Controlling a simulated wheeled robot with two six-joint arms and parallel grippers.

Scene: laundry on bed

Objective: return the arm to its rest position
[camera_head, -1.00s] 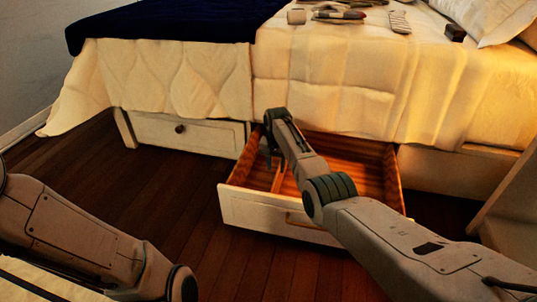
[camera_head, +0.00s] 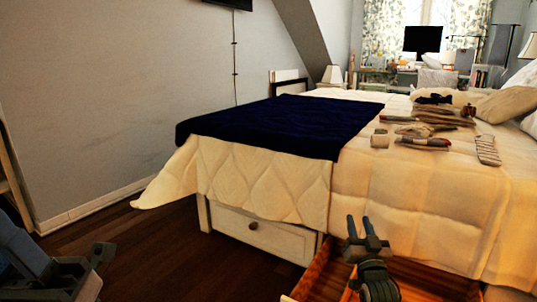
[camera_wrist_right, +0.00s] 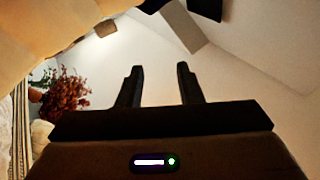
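My right gripper (camera_head: 362,222) points upward in front of the bed's side, above the open drawer (camera_head: 325,270). In the right wrist view its two fingers (camera_wrist_right: 159,68) stand apart with nothing between them, so it is open and empty. My left gripper (camera_head: 98,258) shows at the lower left, partly cut off by the frame, away from the bed. Its finger opening is not clear.
The bed (camera_head: 420,200) carries a dark blue blanket (camera_head: 275,125), folded clothes (camera_head: 440,115) and small items. A shut drawer (camera_head: 255,228) is under its left part. Dark wooden floor (camera_head: 150,245) is free between my left arm and the bed.

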